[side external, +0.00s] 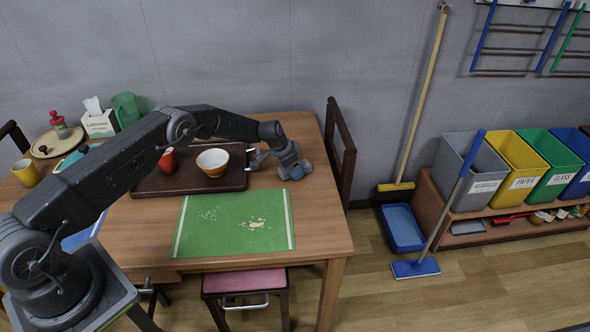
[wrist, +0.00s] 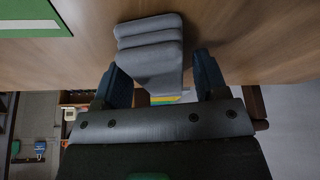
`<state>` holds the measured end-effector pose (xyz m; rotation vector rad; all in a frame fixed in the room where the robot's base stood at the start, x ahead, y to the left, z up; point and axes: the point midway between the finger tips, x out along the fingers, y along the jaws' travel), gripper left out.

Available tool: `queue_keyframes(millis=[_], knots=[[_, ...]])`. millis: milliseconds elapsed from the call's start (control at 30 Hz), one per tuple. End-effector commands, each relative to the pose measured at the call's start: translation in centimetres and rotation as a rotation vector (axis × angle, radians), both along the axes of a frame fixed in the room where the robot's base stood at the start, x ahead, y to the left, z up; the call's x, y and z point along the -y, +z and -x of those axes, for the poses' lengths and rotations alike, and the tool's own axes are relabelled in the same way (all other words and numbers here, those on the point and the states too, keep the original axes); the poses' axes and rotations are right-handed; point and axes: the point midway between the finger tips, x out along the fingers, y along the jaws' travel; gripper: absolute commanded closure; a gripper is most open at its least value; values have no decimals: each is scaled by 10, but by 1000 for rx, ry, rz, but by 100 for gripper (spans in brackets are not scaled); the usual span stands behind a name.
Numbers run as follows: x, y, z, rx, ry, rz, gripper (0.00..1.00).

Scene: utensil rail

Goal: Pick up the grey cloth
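The grey cloth (wrist: 150,45) is a folded, layered pad on the wooden table, seen at the top middle of the wrist view. My gripper (wrist: 161,66) is open, with one blue finger on either side of the cloth's near end. The left finger is close to or touching the cloth; a small gap shows on the right. In the side view my gripper (side external: 290,168) is low over the table, right of the brown tray, and the cloth there is hard to tell from the fingers.
The brown tray (side external: 145,183) holds a bowl (side external: 212,162) and a red jug (side external: 168,160). A green mat (side external: 235,237) with crumbs lies in front. A dark chair (side external: 341,150) stands at the table's right edge. The tabletop right of the mat is clear.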

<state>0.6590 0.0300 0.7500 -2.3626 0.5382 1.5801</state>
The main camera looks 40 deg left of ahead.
Motion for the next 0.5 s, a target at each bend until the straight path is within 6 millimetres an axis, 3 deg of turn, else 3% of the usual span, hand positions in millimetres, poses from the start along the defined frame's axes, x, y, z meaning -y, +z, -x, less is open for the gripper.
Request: queue_keyframes(millis=[67,400,500], knots=[[0,0,0,0,0,0,41],[0,0,0,0,0,0,74],[0,0,0,1,0,0,75]])
